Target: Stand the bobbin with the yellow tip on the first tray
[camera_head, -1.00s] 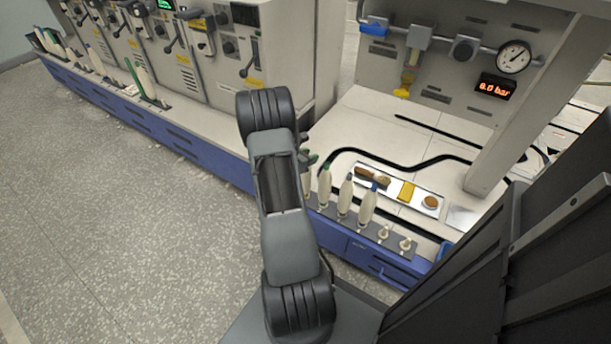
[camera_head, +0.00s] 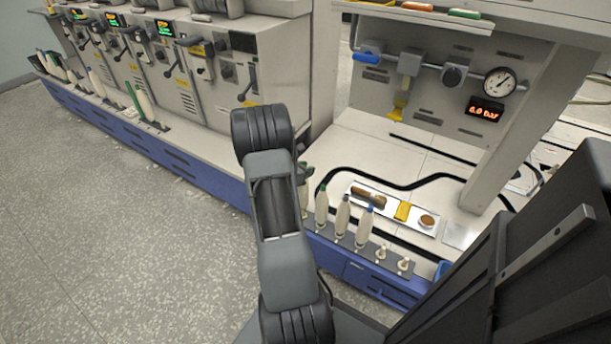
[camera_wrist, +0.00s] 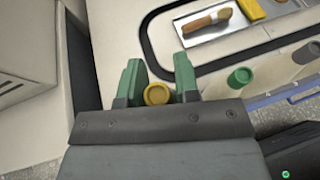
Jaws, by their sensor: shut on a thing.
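My gripper (camera_wrist: 158,84), with green fingers, is shut on the bobbin with the yellow tip (camera_wrist: 157,94); only its round yellow top shows between the fingers in the wrist view. In the head view my arm hides most of the gripper. A pale bobbin (camera_head: 304,198) shows partly beside the arm there; I cannot tell if it is the held one. A grey peg tray (camera_head: 392,258) on the right bench's front edge carries upright bobbins with a green tip (camera_head: 322,207), a grey tip (camera_head: 342,217) and a blue tip (camera_head: 364,225). Two pegs at its right end are bare.
A metal tray (camera_head: 432,233) with a brush (camera_head: 368,196), a yellow block (camera_head: 403,211) and a round brown item lies behind the bobbins. A black cable (camera_head: 400,188) curves over the bench. The long machine at left has more bobbins (camera_head: 142,102) along its ledge.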

